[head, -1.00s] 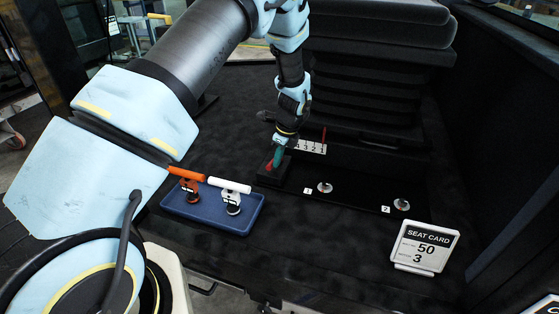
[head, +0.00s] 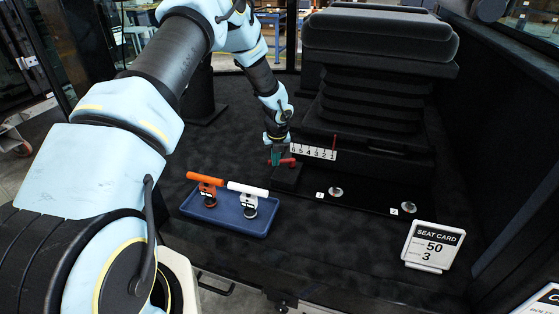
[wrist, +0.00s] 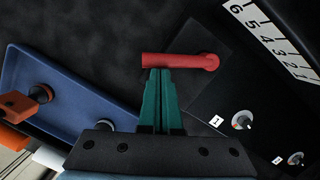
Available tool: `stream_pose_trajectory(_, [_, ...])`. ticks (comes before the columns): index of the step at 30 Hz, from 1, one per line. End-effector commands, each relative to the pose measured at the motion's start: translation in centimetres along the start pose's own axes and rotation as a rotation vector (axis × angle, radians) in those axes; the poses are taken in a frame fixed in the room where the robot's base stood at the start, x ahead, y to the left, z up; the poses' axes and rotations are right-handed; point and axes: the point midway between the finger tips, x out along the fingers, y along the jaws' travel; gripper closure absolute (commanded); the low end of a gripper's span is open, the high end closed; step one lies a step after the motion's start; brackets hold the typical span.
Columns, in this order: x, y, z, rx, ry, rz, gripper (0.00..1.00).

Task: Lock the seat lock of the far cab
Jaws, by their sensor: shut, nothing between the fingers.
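The seat lock's red lever (head: 287,161) sits on a dark block (head: 287,177) at the front left of the black seat (head: 380,50). In the wrist view the lever (wrist: 170,61) lies crosswise, with its rounded end to the right. My gripper (head: 275,160) has green fingers, shut together with nothing between them. In the wrist view the fingertips (wrist: 160,72) are right at the lever's left half; whether they touch it I cannot tell. The fingers partly cover the lever in the head view.
A numbered white scale (head: 313,152) with a red pointer lies beside the lever. Two round knobs labelled 1 (head: 335,191) and 2 (head: 409,207) are to the right. A blue tray (head: 225,214) holds an orange-handled and a white-handled tool. A seat card (head: 433,246) reads 50 and 3.

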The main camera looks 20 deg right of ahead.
Motion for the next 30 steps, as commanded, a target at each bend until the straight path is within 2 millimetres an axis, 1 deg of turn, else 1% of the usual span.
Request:
stream_pose_trajectory(5, [0.1, 0.5, 1.2, 0.141, 0.0, -0.035, 1.0])
stream_pose_trajectory(13, [0.5, 0.6, 2.2, 0.133, -0.001, -0.033, 1.0])
stream_pose_trajectory(30, [0.7, 0.6, 2.8, 0.133, -0.001, -0.031, 1.0])
